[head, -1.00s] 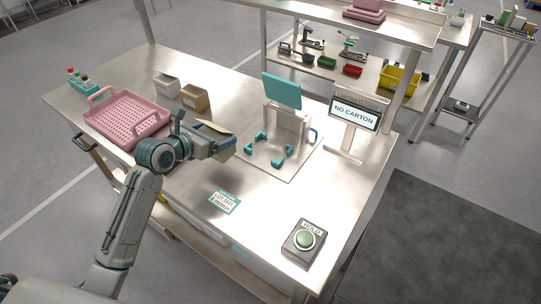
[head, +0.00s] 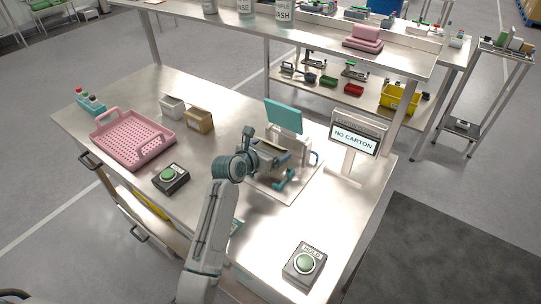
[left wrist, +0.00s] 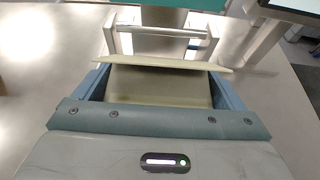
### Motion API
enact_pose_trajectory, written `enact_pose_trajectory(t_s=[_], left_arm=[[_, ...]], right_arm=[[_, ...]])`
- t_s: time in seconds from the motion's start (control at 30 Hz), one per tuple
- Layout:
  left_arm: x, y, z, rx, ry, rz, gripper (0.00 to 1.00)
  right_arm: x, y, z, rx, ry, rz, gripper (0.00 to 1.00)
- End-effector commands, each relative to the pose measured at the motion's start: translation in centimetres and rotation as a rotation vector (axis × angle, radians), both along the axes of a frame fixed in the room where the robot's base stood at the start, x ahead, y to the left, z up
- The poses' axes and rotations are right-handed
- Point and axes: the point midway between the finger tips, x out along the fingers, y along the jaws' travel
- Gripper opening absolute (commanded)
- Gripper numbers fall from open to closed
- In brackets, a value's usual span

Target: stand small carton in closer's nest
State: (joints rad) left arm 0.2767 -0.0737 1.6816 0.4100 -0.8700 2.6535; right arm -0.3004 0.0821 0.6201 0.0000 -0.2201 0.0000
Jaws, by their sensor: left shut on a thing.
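My left gripper (head: 272,158) is shut on the small carton, a tan box with flaps. In the left wrist view the carton (left wrist: 160,88) sits between the two blue fingers, with a raised flap across its far edge. The closer has a teal panel (head: 284,116) and a pale frame on a metal base plate. Teal corner brackets (head: 287,180) mark its nest. The gripper and carton are over the nest and hide much of it. I cannot tell whether the carton touches the plate. My right gripper is not in view.
A display (head: 355,141) right of the closer reads "NO CARTON". A green-button box (head: 171,178) is at left, and a HOLD button box (head: 304,263) at front right. A pink tray (head: 132,138), a white box (head: 172,107) and a brown box (head: 200,120) stand farther left.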

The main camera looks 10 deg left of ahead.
Motion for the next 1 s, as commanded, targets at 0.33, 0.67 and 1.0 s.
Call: enact_pose_trajectory(t_s=[0.33, 0.67, 1.0], left_arm=[[0.1, -0.2, -3.4, -0.001, 0.0, 0.0, 0.5], [0.1, -0.2, -3.7, 0.0, 0.0, 0.001, 0.5], [0.1, -0.2, -3.5, 0.0, -0.001, 0.001, 1.0]], right_arm=[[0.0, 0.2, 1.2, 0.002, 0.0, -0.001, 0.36], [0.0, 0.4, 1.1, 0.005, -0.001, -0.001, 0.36], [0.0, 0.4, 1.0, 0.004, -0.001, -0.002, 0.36]])
